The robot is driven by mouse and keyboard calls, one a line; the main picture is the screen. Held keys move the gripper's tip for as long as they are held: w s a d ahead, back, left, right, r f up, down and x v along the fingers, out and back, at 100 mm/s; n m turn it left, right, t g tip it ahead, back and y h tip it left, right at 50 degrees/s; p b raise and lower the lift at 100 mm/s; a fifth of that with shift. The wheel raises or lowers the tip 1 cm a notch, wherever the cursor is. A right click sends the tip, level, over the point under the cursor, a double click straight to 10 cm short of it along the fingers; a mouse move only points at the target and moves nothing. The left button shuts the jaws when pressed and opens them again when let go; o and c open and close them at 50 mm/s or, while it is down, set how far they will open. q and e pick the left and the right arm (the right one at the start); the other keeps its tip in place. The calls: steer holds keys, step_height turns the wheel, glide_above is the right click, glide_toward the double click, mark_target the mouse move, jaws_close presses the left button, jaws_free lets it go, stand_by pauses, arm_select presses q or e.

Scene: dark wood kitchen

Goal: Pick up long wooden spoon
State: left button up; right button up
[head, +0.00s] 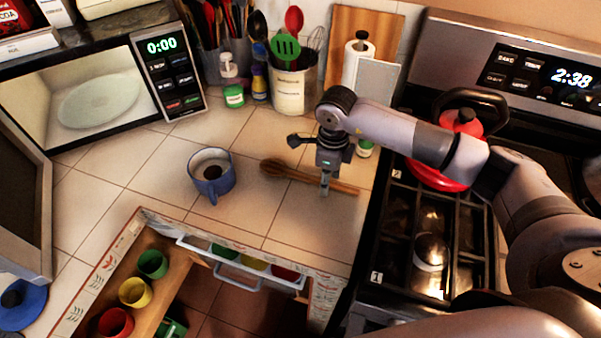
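A long wooden spoon (292,174) lies on the tiled counter. Its bowl end is at the left and its handle runs to the right toward the stove. My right gripper (325,190) points down at the handle, with its fingers in front of part of it. The fingers show as one narrow shape, so I cannot tell whether they are open or shut, or whether they touch the handle. My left gripper is not in view.
A blue mug (210,180) stands left of the spoon. Behind are a utensil crock (290,88), a paper towel roll (354,62) and small bottles. The stove (400,225) with a red kettle (440,172) is at right. An open drawer (215,255) is in front; the microwave (90,90) stands open.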

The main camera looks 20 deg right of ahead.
steer(key=shift+c, duration=0.3)
jaws_close()
stand_by(0.4)
